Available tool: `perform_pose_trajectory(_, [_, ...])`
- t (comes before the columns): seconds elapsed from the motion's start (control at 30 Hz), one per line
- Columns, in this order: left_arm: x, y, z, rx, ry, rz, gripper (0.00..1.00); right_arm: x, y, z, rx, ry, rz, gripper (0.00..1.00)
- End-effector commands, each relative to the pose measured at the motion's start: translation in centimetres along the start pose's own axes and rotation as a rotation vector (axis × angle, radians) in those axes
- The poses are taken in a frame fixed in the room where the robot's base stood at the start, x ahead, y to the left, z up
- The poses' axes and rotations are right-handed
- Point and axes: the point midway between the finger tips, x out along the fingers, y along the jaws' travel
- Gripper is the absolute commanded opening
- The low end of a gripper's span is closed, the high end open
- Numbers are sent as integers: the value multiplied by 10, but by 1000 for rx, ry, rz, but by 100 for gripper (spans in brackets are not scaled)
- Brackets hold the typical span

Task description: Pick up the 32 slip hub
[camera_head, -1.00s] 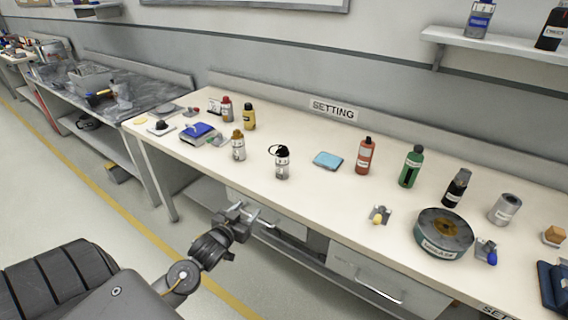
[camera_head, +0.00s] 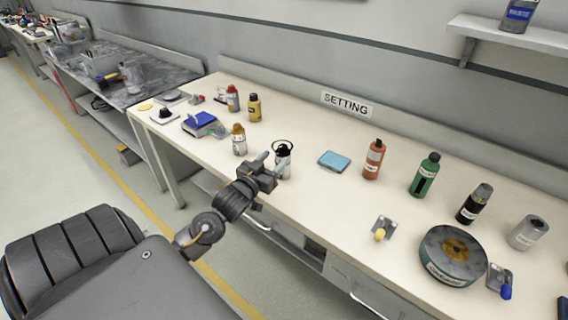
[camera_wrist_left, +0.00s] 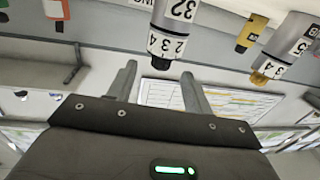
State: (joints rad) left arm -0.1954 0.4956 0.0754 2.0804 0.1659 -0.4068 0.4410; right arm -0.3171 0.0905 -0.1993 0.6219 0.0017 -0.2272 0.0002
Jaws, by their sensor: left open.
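A light grey cylinder labelled 32 (camera_wrist_left: 172,28), with a digit band below it, shows upside down at the top of the left wrist view. My right gripper is not in view.
An amber-capped container (camera_head: 239,140) stands close on the left. A round drum (camera_head: 428,262) sits near the front edge. The bench front edge lies below my gripper.

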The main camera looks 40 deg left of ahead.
Motion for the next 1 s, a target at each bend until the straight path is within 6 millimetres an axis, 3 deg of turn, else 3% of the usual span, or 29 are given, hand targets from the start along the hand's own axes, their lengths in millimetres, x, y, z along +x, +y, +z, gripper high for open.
perform_pose_trajectory(0.3, [17, 2, -1, 0, 1, 3, 51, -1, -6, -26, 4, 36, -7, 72])
perform_pose_trajectory(0.63, [60, -2, 0, 1, 0, 3, 51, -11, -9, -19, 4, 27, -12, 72])
perform_pose_trajectory(0.93, [66, -2, 2, 1, 0, 3, 51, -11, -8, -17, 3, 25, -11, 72])
perform_pose_trajectory(1.0, [66, -2, 2, 1, 0, 3, 44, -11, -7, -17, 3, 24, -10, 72])
